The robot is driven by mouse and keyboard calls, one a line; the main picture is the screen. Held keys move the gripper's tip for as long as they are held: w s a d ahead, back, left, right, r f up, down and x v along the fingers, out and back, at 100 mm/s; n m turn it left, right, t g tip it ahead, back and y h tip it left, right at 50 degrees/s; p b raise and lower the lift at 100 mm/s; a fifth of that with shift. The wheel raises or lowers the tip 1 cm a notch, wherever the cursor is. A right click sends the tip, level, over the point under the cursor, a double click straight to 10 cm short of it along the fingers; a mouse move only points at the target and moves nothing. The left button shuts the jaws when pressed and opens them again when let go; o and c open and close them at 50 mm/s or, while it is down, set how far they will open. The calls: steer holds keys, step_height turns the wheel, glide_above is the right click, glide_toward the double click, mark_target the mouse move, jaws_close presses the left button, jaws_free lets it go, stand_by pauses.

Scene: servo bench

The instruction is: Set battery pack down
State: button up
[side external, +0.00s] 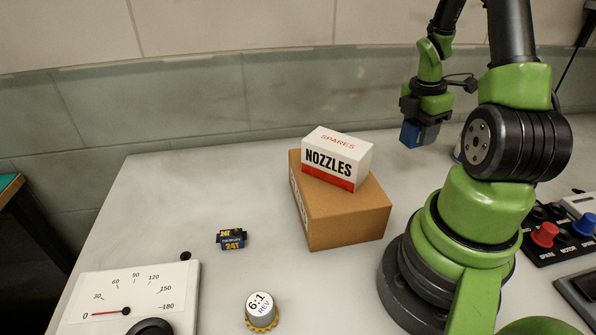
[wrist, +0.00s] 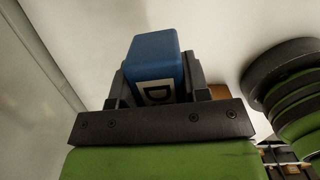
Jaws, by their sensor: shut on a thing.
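The battery pack (side external: 411,134) is a blue block held above the bench behind the cardboard box, at the upper right in the side view. My gripper (side external: 425,126) is shut on it. In the wrist view the blue battery pack (wrist: 152,58) sits between the dark fingers of my gripper (wrist: 156,88), with part of a white label and a dark letter showing. The pack's far end points away from the gripper. I cannot tell the exact height of the pack above the bench.
A white NOZZLES box (side external: 338,158) sits on a brown cardboard box (side external: 345,213) mid-bench. A small dark servo (side external: 231,239), a gear knob (side external: 261,311) and a dial panel (side external: 130,297) lie to the left. A control panel (side external: 545,250) stands right. The left rear bench is clear.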

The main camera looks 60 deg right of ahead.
steer(key=shift+r, duration=0.6)
step_height(320, 180, up, 4)
steer(key=shift+r, duration=0.1)
steer(key=w+a+n, duration=0.2)
steer(key=w+n, duration=0.1)
steer(key=w, duration=0.8)
steer(key=n+t, duration=0.1)
steer(key=n, duration=0.7)
glide_above(234, 198)
steer(key=f, duration=1)
steer(key=shift+s+a+f, duration=0.1)
steer(key=shift+a+f, duration=0.1)
steer(key=shift+f, duration=2.35)
steer(key=shift+f, duration=0.15)
